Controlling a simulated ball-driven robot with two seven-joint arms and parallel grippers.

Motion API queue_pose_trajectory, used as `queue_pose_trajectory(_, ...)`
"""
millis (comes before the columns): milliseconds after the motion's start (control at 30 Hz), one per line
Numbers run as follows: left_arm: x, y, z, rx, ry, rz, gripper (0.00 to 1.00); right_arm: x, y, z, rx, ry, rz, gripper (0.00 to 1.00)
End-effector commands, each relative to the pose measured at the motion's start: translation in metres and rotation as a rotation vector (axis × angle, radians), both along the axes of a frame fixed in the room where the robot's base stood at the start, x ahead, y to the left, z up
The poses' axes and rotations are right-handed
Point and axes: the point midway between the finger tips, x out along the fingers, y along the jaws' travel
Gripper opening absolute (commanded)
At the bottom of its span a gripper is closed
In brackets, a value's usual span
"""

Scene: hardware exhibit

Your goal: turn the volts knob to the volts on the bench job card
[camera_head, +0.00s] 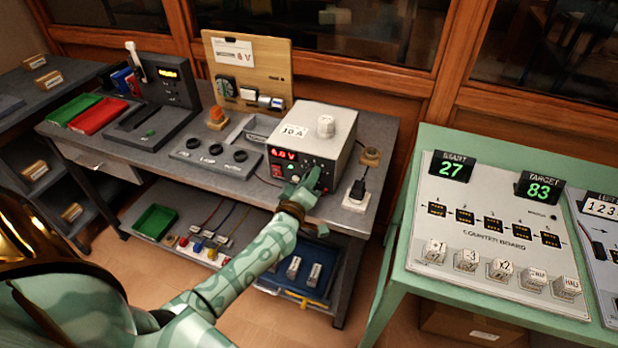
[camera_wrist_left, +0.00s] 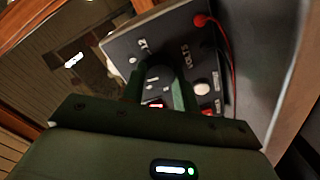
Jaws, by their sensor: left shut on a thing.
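The power supply (camera_head: 335,125) is a light grey box with a dark front panel on the bench, and its red display (camera_head: 284,154) shows what looks like 8.0 V. My left gripper (camera_head: 306,188) is at the lower right of that panel. In the left wrist view, its fingers (camera_wrist_left: 162,92) are shut on the volts knob, beside the VOLTS lettering (camera_wrist_left: 184,56); the fingers and palm mostly hide the knob and its pointer. My right gripper is not in view.
A red lead (camera_wrist_left: 222,45) plugs into the panel near the fingers. A 10 A label (camera_head: 294,131) and a white knobbed piece (camera_head: 326,126) are on the supply. A plug on a white block (camera_head: 356,197) stands to its right. A green counter-board table (camera_head: 412,205) is farther right.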

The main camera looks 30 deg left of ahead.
Motion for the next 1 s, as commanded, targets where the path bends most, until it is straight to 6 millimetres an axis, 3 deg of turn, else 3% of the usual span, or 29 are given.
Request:
queue_pose_trajectory(300, -0.0002, 0.0007, -0.0006, -0.098, -0.023, 0.001, 0.07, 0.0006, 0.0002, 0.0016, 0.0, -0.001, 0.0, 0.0)
queue_pose_trajectory(767, -0.0003, 0.0009, -0.0009, -0.111, -0.026, 0.002, 0.07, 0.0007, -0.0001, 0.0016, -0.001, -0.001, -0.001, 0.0)
queue_pose_trajectory(800, -0.0003, 0.0009, -0.0009, -0.111, -0.026, 0.002, 0.38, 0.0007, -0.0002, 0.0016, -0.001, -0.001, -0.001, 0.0)
queue_pose_trajectory(833, -0.0003, 0.0009, -0.0009, -0.111, -0.026, 0.002, 0.46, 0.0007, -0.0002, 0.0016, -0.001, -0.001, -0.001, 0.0)
queue_pose_trajectory(867, -0.0003, 0.0008, -0.0008, -0.11, -0.025, 0.002, 0.52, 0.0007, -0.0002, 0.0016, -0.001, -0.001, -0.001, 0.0)
queue_pose_trajectory(1000, -0.0003, 0.0006, -0.0007, -0.11, -0.026, 0.001, 0.52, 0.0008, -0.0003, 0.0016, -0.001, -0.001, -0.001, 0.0)
